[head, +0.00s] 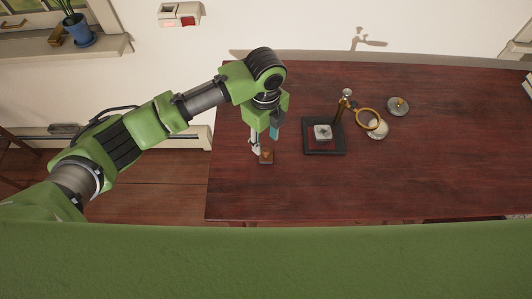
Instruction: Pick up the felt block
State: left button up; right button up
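A small brown block (266,158) with an orange-brown patch on top lies near the left end of the dark red wooden table (440,160). It looks like the felt block, though its material is too small to tell. My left gripper (264,143) points down right at this block, with its fingers apart. The fingers partly cover the block's far side. I cannot tell whether they touch it. My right gripper is out of view.
Right of the block, a black square tray (312,149) holds a pale block (323,132). Beyond it are a stand with a brass ring (368,119), a pale round piece (377,130) and a grey knobbed disc (398,106). The table's right part is mostly clear.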

aim_at(266, 150)
pick_arm(q)
jog(key=shift+s+d+f+p, duration=0.1)
jog(key=shift+s+f+p, duration=0.15)
jog(key=shift+f, duration=0.25)
jog(key=shift+s+f+p, duration=0.1)
jog(key=shift+f+p, duration=0.1)
jog(key=shift+f, duration=0.3)
notch_tip(266, 150, down, 2)
jog(key=shift+f, duration=0.45)
grip_shut()
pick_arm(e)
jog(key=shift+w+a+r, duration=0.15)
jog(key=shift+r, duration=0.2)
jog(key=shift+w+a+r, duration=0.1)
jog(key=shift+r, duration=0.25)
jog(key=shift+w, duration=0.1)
